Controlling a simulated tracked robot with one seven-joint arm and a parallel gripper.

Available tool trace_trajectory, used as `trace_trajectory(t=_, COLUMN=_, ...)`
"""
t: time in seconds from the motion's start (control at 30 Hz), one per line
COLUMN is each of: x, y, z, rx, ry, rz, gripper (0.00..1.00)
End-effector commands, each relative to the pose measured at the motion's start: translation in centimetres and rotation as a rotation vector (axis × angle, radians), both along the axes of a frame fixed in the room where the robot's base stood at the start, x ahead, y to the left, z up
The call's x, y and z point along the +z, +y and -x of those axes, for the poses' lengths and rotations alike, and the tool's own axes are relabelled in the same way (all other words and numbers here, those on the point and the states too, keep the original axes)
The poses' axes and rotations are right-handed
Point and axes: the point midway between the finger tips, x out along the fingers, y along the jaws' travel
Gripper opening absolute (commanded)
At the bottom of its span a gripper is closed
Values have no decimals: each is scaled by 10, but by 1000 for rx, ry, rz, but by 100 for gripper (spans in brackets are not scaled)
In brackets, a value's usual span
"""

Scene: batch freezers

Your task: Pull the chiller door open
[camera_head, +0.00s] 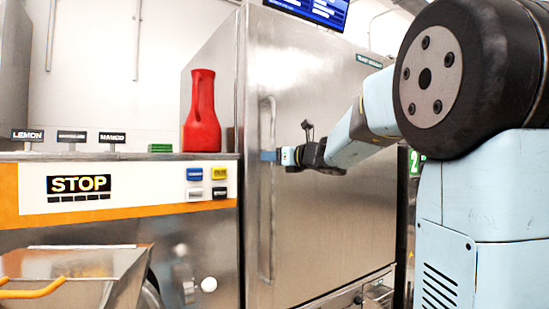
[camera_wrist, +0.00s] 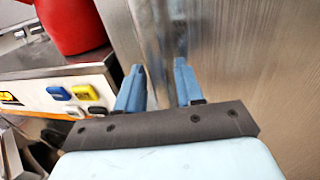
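The chiller door (camera_head: 335,120) is a tall brushed-metal panel, closed against its cabinet. Its long vertical metal handle (camera_head: 266,225) runs down the door's left side. My gripper (camera_head: 268,156) is at the handle, a little above mid-height, with a blue finger overlapping the bar. In the wrist view my gripper (camera_wrist: 158,68) has its two blue fingers apart, pointing at the door, with shiny metal between and beyond them. The bar's edges are hard to make out there, so contact with the fingers cannot be told.
Left of the chiller, a counter (camera_head: 120,200) carries a STOP panel and several buttons. A red jug (camera_head: 201,115) stands on it close to the chiller. A metal hopper (camera_head: 80,270) is at lower left. A screen (camera_head: 315,8) hangs above the chiller.

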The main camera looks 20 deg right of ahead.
Motion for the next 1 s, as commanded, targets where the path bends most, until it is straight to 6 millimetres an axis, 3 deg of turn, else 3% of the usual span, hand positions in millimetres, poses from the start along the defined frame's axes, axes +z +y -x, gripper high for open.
trace_trajectory(t=0.4, x=0, y=6, z=-7, rx=4, ry=0, rz=0, gripper=37)
trace_trajectory(t=0.8, x=0, y=7, z=-6, rx=5, ry=0, rz=0, gripper=0)
trace_trajectory(t=1.0, x=0, y=7, z=-6, rx=5, ry=0, rz=0, gripper=0)
